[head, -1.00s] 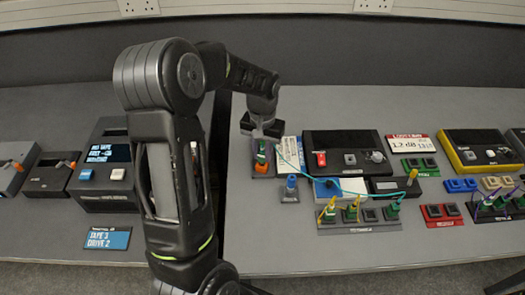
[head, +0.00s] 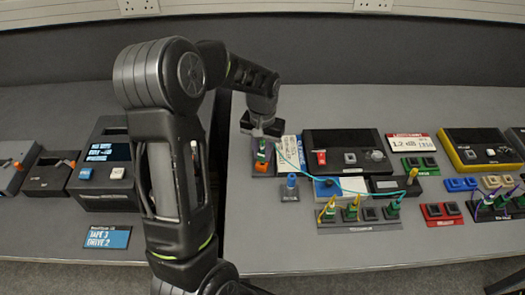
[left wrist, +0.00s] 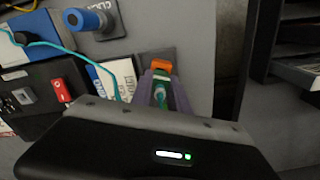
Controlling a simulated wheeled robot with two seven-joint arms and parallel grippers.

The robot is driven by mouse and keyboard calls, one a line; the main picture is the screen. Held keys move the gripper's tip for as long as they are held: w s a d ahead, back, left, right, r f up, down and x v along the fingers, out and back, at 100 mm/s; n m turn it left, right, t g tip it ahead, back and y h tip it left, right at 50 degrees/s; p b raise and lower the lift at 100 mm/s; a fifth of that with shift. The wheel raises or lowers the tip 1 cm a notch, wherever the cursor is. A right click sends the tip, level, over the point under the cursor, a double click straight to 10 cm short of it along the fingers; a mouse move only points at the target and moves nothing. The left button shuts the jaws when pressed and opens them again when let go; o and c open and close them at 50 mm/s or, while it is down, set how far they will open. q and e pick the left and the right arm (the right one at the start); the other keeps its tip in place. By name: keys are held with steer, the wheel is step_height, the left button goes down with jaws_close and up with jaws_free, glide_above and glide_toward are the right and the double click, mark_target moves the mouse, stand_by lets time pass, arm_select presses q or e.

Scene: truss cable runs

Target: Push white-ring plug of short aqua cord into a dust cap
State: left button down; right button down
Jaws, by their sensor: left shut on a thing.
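My left gripper (head: 262,138) points down at the left end of the equipment row and is shut on a green plug (head: 262,148). In the left wrist view the plug, with a pale ring (left wrist: 160,88), sits between the two fingers. An orange piece (head: 261,166) is just below the plug on a dark base; it also shows in the left wrist view (left wrist: 161,65). I cannot tell whether plug and orange piece touch. The aqua cord (head: 300,168) runs from the gripper rightward across the blue-and-white box. My right gripper is not in view.
A blue cylinder on a grey base (head: 290,187) stands close to the right of the gripper. A black tester (head: 345,150) and a strip with several green plugs (head: 360,217) lie farther right. The front left of this table is clear.

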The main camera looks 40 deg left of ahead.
arm_select(q)
steer(key=shift+f+b, duration=0.7)
steer(key=shift+f, duration=0.1)
stand_by(2.0)
steer(key=c, duration=1.2)
jaws_free()
steer(key=shift+r, duration=0.1)
steer(key=shift+r+p, duration=1.8)
steer(key=shift+r, duration=0.65)
steer(key=shift+r+p, duration=1.4)
steer(key=shift+r, duration=0.6)
